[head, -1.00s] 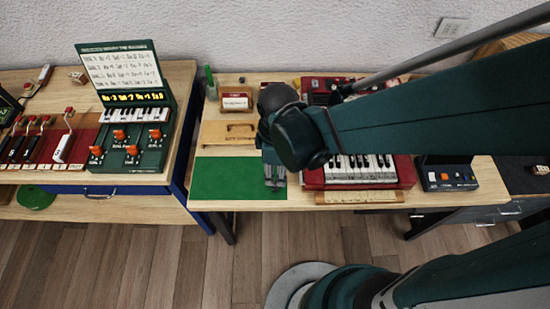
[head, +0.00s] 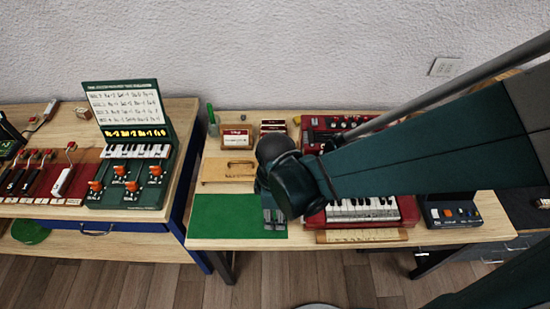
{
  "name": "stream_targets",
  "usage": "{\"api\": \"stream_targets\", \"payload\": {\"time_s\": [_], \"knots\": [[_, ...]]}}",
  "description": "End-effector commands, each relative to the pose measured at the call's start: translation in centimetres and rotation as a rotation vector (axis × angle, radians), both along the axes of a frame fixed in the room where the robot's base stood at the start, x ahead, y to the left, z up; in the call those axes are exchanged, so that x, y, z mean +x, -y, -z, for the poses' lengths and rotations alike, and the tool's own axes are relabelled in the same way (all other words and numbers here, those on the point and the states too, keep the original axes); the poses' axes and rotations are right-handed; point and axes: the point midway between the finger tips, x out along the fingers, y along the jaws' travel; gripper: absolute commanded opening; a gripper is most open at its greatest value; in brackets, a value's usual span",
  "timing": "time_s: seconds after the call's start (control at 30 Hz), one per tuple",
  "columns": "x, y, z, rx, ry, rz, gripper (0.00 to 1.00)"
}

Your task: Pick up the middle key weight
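My gripper (head: 274,222) points down over the right edge of the green mat (head: 225,215), just left of the red keyboard (head: 365,209). Its fingers are small and partly dark here, and I cannot tell whether they are open or shut. No key weight can be made out for certain in this view. My arm and wrist hide part of the table and the left part of the keyboard.
A wooden block with a handle (head: 228,171) lies behind the mat. A small framed card (head: 236,139) and a green bottle (head: 212,120) stand farther back. A blue box (head: 450,212) is at the right. A green lever console (head: 130,185) stands on the left table.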

Motion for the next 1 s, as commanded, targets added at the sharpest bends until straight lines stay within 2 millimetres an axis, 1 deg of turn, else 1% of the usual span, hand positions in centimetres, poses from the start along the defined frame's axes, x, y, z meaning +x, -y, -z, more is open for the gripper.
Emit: {"api": "stream_targets", "payload": {"time_s": [0.37,0.47,0.57,0.8,1.0], "knots": [[0.0,0.0,0.2,0.000,0.000,0.000,0.32],[0.0,0.0,0.5,0.000,0.000,0.000,0.32],[-0.1,0.0,1.2,0.000,0.000,0.000,0.32],[-0.2,0.0,3.7,0.000,0.000,0.000,0.32],[-0.2,0.0,5.1,0.000,0.000,0.000,0.32]]}}
